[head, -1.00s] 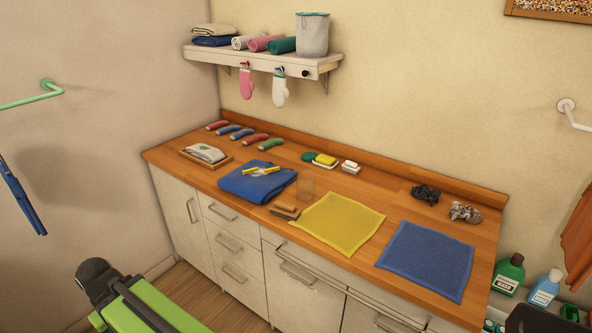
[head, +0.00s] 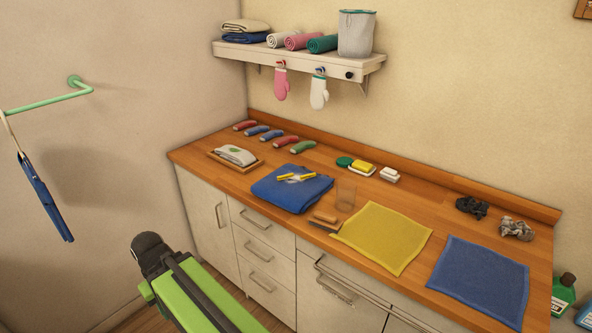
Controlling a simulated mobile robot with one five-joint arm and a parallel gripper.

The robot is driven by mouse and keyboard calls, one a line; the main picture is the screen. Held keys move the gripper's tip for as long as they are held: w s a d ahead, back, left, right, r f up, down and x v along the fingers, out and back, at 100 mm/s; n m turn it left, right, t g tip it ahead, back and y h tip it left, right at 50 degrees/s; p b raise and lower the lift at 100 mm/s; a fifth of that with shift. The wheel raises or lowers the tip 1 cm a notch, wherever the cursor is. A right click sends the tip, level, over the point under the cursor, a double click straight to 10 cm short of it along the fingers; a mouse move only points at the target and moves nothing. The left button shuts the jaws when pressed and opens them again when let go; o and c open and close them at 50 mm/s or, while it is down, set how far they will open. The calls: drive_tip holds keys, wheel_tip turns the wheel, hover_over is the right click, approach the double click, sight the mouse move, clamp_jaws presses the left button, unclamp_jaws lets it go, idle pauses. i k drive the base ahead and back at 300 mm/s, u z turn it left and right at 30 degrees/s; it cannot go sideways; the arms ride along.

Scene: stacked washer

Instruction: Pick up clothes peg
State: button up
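Two small yellow pieces (head: 283,177) lie on a folded blue cloth (head: 292,194) on the wooden counter. They look like a clothes peg or pegs, with something pale between them, but they are too small to be sure. A long dark blue object (head: 45,205) hangs from a cord at the left edge; I cannot tell what it is. My green arm with its dark joint shows at the bottom, in front of the drawers and well short of the cloth. My gripper is not visible.
A clear tumbler (head: 345,193), a wooden-handled tool (head: 324,218) and a yellow cloth (head: 385,238) are right of the folded cloth. A tray (head: 236,160) is at its left. A shelf (head: 300,56) with hanging mitts is above. A green rail (head: 45,103) juts from the left wall.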

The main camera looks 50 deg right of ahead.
sight(305, 176)
drive_tip(key=i, duration=1.3)
drive_tip(key=u, duration=0.05)
